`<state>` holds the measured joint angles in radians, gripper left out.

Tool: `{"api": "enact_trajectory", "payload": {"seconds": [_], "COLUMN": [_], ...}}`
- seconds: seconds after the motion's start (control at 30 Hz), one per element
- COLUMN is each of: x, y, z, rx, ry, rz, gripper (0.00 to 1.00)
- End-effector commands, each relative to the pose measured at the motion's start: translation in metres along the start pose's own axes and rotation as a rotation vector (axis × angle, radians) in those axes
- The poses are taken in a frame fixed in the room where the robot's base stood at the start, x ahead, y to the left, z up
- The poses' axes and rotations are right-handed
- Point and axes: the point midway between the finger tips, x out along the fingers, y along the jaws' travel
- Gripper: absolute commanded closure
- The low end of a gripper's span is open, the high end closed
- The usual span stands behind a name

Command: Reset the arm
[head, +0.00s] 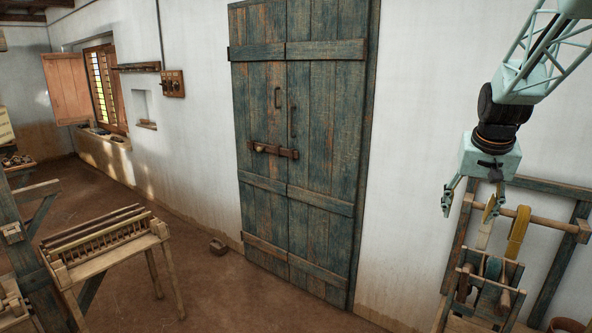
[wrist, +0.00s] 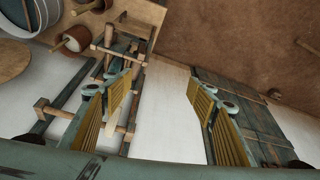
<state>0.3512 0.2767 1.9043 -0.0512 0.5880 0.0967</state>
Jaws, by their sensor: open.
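My gripper (head: 468,205) hangs from the pale green lattice arm at the right of the head view. Its two fingers are spread apart with nothing between them. It points down in front of the white wall, over or in front of a wooden winding frame (head: 462,238); the exact gap is unclear. In the wrist view, my gripper (wrist: 162,98) shows two fingers with yellow ribbed pads, wide apart. The wooden frame (wrist: 98,68) shows behind and beyond the left finger there.
A closed, weathered blue-green plank door (head: 305,120) stands in the wall. A slatted wooden bench (head: 105,245) stands at the lower left. A small wooden block (head: 218,246) lies on the floor near the door. The floor between bench and door is mostly clear.

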Motion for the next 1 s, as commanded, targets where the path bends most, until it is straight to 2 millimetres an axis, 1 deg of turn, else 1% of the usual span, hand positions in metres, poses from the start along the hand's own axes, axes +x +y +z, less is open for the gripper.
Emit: {"api": "enact_trajectory", "payload": {"seconds": [0.03, 0.1, 0.27, 0.5, 0.77, 1.0], "x": [-0.008, -0.019, -0.042, -0.075, -0.107, -0.132], "y": [-0.005, -0.012, -0.025, -0.042, -0.057, -0.067], "z": [0.008, 0.018, 0.044, 0.084, 0.131, 0.177], "rx": [-0.008, -0.019, -0.042, -0.078, -0.116, -0.152], "ry": [0.002, 0.000, -0.001, -0.003, -0.006, -0.010], "rz": [-0.003, -0.007, -0.016, -0.029, -0.044, -0.058], "gripper": [0.47, 0.47, 0.47, 0.47, 0.47, 0.47]}}
